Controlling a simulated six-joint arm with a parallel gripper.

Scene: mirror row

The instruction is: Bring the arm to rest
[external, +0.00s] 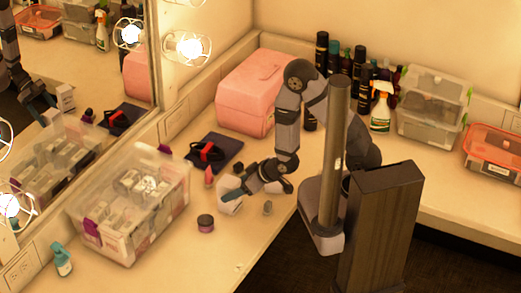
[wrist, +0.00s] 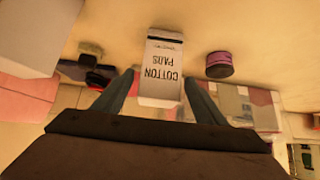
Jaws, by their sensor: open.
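My gripper (external: 238,193) is low over the counter at the end of my bent arm. Its two fingers (wrist: 158,92) are spread apart in the wrist view. A white box lettered "COTTON PADS" (wrist: 160,70) shows between and beyond the fingertips. A gap shows between the box and at least the left finger. In the external view the white box (external: 229,207) is at the fingertips, partly hidden by my gripper. I cannot tell whether a finger touches it.
A purple-banded dark jar (external: 205,223) stands close in front. A clear bin (external: 130,212) of boxes stands left, beside the mirror. A dark cloth with a red-banded item (external: 212,152) and a pink case (external: 250,95) lie behind. A spray bottle (external: 381,112) stands at the back.

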